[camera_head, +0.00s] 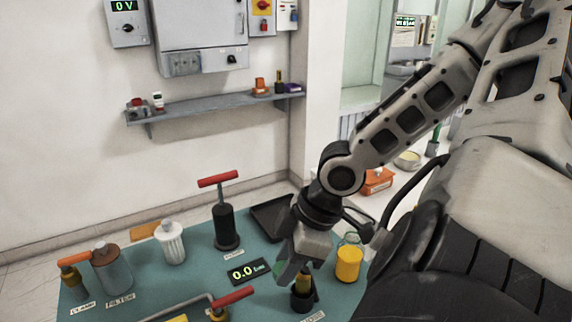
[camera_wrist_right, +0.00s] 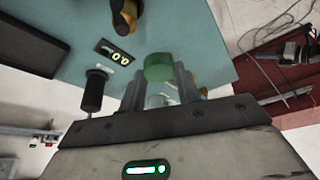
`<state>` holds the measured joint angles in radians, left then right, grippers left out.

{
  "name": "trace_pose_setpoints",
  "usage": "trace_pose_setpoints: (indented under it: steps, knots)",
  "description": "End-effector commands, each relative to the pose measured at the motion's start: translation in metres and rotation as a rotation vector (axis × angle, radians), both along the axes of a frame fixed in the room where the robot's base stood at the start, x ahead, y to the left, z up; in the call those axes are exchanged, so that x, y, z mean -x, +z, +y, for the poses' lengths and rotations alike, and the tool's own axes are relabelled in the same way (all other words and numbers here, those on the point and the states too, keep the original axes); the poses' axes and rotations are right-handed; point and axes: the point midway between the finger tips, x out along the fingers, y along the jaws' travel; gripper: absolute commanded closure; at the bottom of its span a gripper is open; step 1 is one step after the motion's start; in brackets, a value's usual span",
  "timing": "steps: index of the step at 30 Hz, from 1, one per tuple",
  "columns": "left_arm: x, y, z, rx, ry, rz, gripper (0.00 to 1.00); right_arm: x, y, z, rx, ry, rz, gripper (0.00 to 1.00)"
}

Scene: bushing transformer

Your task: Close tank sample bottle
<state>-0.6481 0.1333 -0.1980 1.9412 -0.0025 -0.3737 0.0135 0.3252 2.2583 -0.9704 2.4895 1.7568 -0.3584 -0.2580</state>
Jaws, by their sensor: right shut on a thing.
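My right gripper (camera_head: 293,272) hangs low over the green-blue bench mat in the head view, left of a clear bottle with yellow contents (camera_head: 348,264). In the right wrist view, the gripper (camera_wrist_right: 160,82) is shut on a green cap-like piece (camera_wrist_right: 159,67), with something clear between the fingers nearer the camera. My left gripper is out of view.
A black holder with a brass fitting (camera_head: 302,297) stands just below the gripper. A black pump with a red handle (camera_head: 226,226), a 0.0 display (camera_head: 248,270), a black tray (camera_head: 272,219) and a white ribbed canister (camera_head: 172,243) are nearby. A red-handled valve (camera_head: 230,299) sits in front.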

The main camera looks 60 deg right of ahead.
Motion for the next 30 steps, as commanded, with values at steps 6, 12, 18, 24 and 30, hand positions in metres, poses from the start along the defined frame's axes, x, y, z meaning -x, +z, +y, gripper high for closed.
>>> trace_pose_setpoints:
  steps: [6, 12, 18, 24, 30]
  knots:
    - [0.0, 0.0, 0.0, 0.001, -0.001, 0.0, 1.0, 0.0, -0.006, 0.007, -0.004, 0.005, 0.002, 0.88]
    - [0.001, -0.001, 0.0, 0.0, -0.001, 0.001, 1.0, -0.009, -0.026, 0.029, -0.019, 0.017, -0.003, 0.88]
    - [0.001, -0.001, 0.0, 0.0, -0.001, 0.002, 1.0, -0.031, -0.049, 0.066, -0.015, -0.02, -0.003, 0.88]
    - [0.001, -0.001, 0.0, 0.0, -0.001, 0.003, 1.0, -0.068, -0.055, 0.097, -0.014, -0.135, -0.006, 0.88]
    - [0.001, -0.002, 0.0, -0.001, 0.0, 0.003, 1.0, -0.106, -0.043, 0.127, -0.014, -0.294, -0.006, 0.88]
